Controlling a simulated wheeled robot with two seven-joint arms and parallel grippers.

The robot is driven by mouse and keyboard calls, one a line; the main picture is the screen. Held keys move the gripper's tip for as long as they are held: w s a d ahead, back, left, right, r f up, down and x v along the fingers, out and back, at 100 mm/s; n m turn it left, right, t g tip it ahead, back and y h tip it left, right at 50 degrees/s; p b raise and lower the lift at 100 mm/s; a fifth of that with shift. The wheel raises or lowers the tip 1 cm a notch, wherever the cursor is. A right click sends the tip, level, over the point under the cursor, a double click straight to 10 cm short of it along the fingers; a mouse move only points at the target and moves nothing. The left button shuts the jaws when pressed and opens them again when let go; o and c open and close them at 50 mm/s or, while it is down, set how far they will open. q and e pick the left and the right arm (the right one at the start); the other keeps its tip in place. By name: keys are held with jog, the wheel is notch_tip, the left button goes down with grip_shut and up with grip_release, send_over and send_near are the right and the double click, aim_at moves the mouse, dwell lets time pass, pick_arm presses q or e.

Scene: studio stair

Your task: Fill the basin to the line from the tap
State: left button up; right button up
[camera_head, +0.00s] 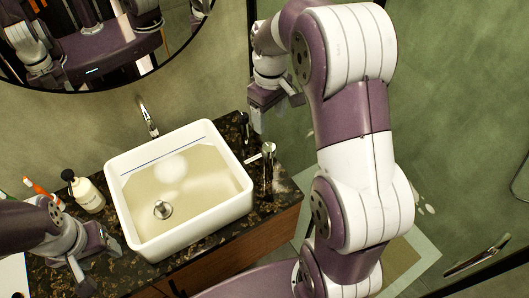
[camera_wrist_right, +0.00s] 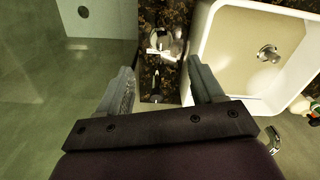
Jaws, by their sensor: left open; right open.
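The white basin (camera_head: 233,207) stands on the dark stone counter, with a blue line (camera_head: 160,157) on its inner back wall. It appears to hold clear water, its surface seemingly close below the line; the exact level is hard to tell. The tap spout (camera_head: 149,118) comes from the wall behind, with no visible stream. A chrome tap lever (camera_head: 266,158) stands right of the basin and also shows in the right wrist view (camera_wrist_right: 163,42). My right gripper (camera_head: 272,110) is open and empty above and behind the lever. My left gripper (camera_head: 98,264) is open at the basin's left.
A cream pump bottle (camera_head: 88,196) and an orange toothbrush (camera_head: 42,193) stand left of the basin. A round mirror (camera_head: 110,55) hangs above. The speckled counter (camera_head: 190,259) is narrow in front. Green wall and floor lie to the right.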

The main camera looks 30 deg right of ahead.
aim_at(268, 146)
notch_tip(268, 146, down, 11)
jog(key=shift+a+r+p, duration=0.1)
jog(key=shift+p, duration=0.3)
jog(key=shift+a, duration=0.1)
jog(key=c, duration=1.1)
